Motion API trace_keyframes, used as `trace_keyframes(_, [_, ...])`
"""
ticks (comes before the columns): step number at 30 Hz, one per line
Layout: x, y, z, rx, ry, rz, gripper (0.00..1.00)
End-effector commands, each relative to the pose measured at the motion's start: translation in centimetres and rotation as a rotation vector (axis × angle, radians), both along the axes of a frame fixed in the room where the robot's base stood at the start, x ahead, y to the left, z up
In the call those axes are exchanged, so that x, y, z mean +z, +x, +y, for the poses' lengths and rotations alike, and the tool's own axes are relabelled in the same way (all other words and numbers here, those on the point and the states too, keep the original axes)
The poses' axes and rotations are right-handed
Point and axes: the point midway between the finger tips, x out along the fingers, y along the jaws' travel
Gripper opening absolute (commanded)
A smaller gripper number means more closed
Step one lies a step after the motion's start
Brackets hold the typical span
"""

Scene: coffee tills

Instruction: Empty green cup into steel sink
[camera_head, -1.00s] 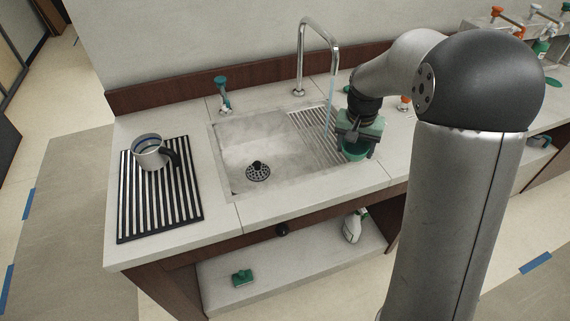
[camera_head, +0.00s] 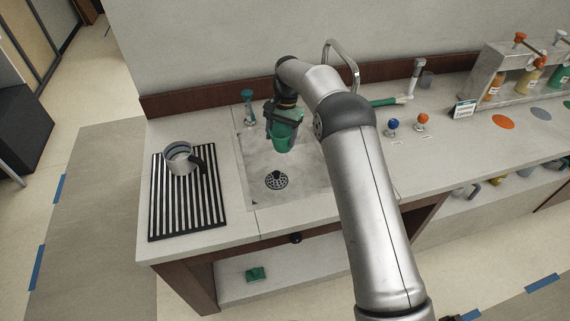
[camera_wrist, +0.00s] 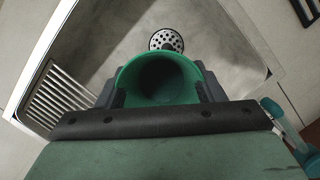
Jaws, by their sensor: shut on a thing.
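The green cup (camera_head: 282,141) is held in my gripper (camera_head: 284,118), above the basin of the steel sink (camera_head: 262,190). In the wrist view the green cup (camera_wrist: 158,80) sits between my gripper's two fingers (camera_wrist: 160,92), with its open mouth toward the camera. The inside of the cup is dark, and I cannot tell what is in it. The cup looks roughly upright or slightly tilted in the head view. The sink drain (camera_head: 276,180) lies in front of the cup, and it also shows beyond the cup in the wrist view (camera_wrist: 166,40).
A grey mug (camera_head: 180,158) stands on a striped drying mat (camera_head: 187,219) left of the sink. A curved tap (camera_head: 343,62) rises behind the sink. A teal-topped dispenser (camera_head: 248,105) stands at its back left. Blue (camera_head: 393,124) and orange (camera_head: 422,120) knobs are to the right.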

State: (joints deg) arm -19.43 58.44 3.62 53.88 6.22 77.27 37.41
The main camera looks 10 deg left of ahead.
Motion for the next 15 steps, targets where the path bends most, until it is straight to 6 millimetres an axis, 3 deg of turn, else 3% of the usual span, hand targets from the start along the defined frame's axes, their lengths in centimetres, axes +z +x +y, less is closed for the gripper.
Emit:
trace_keyframes(1, [0.2,-0.3,2.6,0.007,0.009,0.032,0.39])
trace_keyframes(6, [-0.6,-2.0,8.0,0.014,0.025,0.117,0.39])
trace_keyframes(10, [-1.1,-2.9,10.0,0.017,0.030,0.153,0.39])
trace_keyframes(15, [-1.4,-3.3,10.5,0.017,0.047,0.163,0.39])
